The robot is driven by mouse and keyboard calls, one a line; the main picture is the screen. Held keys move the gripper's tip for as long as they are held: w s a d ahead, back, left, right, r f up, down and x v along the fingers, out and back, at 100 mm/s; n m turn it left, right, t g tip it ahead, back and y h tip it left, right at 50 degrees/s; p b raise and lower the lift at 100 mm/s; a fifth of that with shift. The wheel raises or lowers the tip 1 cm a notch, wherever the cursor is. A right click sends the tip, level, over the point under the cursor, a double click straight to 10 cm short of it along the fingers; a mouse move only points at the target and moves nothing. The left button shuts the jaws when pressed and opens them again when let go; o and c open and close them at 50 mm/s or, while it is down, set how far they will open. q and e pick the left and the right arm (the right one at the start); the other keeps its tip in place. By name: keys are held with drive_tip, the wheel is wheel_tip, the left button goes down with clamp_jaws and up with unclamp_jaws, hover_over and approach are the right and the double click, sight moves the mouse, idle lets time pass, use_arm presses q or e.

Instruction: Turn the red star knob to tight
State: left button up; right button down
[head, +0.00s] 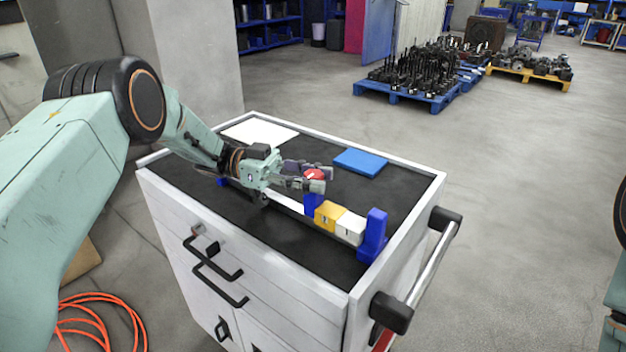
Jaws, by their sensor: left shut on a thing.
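The red star knob (314,174) sits low over the top of a tool cart (290,239), above a blue upright block. My left gripper (310,178) reaches in from the left and is shut on the knob, with its fingers on either side of it. The fingers hide part of the knob, and its markings are too small to read. My right gripper is out of the picture; only part of my right arm shows at the right edge.
Beside the knob stand a yellow block (328,215), a white block (350,228) and a blue end bracket (374,236). A blue pad (360,162) and a white sheet (260,133) lie on the cart. A handle (432,265) juts from its right side. Loaded pallets stand far behind.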

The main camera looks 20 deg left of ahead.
use_arm(q)
drive_tip(key=o, duration=1.2)
drive_tip(key=shift+d, duration=0.1)
drive_tip(key=shift+w+a, duration=0.15)
drive_tip(key=shift+a, duration=2.9)
drive_tip(key=shift+w+a, duration=0.15)
drive_tip(key=shift+a, duration=2.9)
drive_tip(key=shift+r, duration=0.1)
